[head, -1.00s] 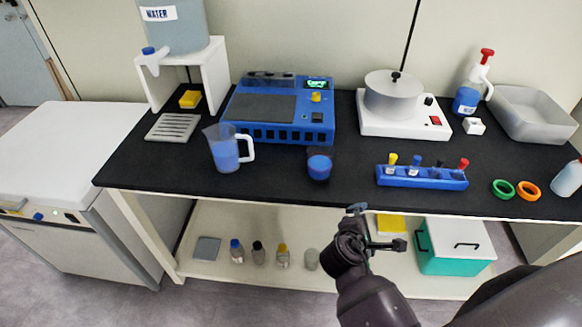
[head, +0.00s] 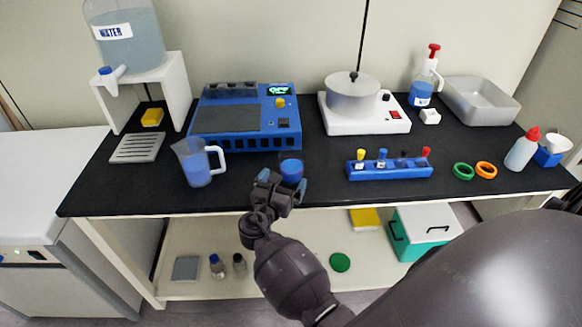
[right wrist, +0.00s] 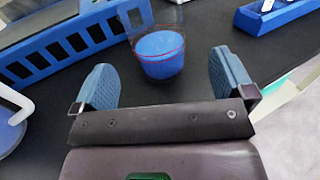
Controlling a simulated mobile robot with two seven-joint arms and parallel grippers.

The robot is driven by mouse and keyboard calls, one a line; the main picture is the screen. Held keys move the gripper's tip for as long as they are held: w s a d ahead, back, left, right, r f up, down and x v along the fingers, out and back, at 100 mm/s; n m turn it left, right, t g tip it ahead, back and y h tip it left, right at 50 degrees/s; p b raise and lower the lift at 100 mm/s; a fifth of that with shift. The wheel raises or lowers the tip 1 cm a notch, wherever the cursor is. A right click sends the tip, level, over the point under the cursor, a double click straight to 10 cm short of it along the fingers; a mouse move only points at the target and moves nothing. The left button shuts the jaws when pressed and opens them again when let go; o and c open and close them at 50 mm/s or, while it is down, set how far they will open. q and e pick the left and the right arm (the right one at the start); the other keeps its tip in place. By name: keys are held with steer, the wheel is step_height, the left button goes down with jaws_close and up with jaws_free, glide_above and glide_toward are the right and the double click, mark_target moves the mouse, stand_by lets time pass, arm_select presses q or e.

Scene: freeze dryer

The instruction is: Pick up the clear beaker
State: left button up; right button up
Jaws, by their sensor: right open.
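The clear beaker (head: 291,171) stands upright on the black bench top and holds blue liquid. It also shows in the right wrist view (right wrist: 160,55), ahead of my fingers and roughly centred between them. My right gripper (head: 283,187) is at the bench's front edge, just in front of the beaker. In the right wrist view my right gripper (right wrist: 166,85) is open, with its blue finger pads apart and nothing between them. In the head view the gripper hides part of the beaker's lower left side. My left gripper is not in view.
A clear handled jug (head: 197,163) of blue liquid stands left of the beaker. A blue machine (head: 245,118) is behind it. A blue tube rack (head: 390,173) is to the right, with green (head: 462,171) and orange rings beyond. Bare bench lies between beaker and rack.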

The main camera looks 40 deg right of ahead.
mark_target(295, 156)
steer(key=shift+w+x, duration=0.2)
steer(key=shift+x, duration=3.65)
steer(key=shift+a+r, duration=0.15)
steer(key=shift+a, duration=0.05)
steer(key=c, duration=1.1)
steer(key=shift+r, duration=0.15)
